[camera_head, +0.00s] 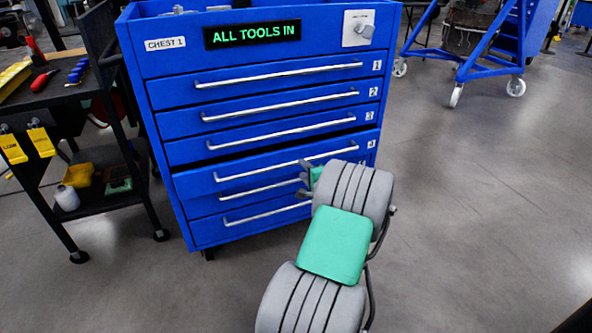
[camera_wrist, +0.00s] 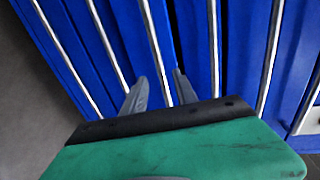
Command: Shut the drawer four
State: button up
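Drawer four (camera_head: 196,183) of the blue tool chest, beside the label 4, stands out a little from the chest front, with a dark gap above it. Its silver bar handle (camera_head: 245,174) runs across its front. My gripper (camera_head: 305,178) is at the right part of this drawer's front. In the wrist view, the two grey fingers of my gripper (camera_wrist: 158,84) are spread apart, with a handle bar (camera_wrist: 153,40) passing between them. I cannot tell whether either finger touches the bar. My arm hides part of the lower right drawer fronts.
The other drawers, such as drawer one (camera_head: 170,92), look flush. The chest's display (camera_head: 252,35) reads "ALL TOOLS IN". A black cart (camera_head: 95,95) with tools stands at the left. A blue wheeled stand (camera_head: 490,60) is at the back right. The right floor is clear.

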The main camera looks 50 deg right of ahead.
aim_at(296, 162)
jog(key=b+x, duration=0.2)
jog(key=x, duration=0.4)
jog(key=shift+w+f, duration=0.15)
jog(key=shift+w+d, duration=0.15)
jog(key=shift+w, duration=0.25)
grip_shut()
dwell(0.8)
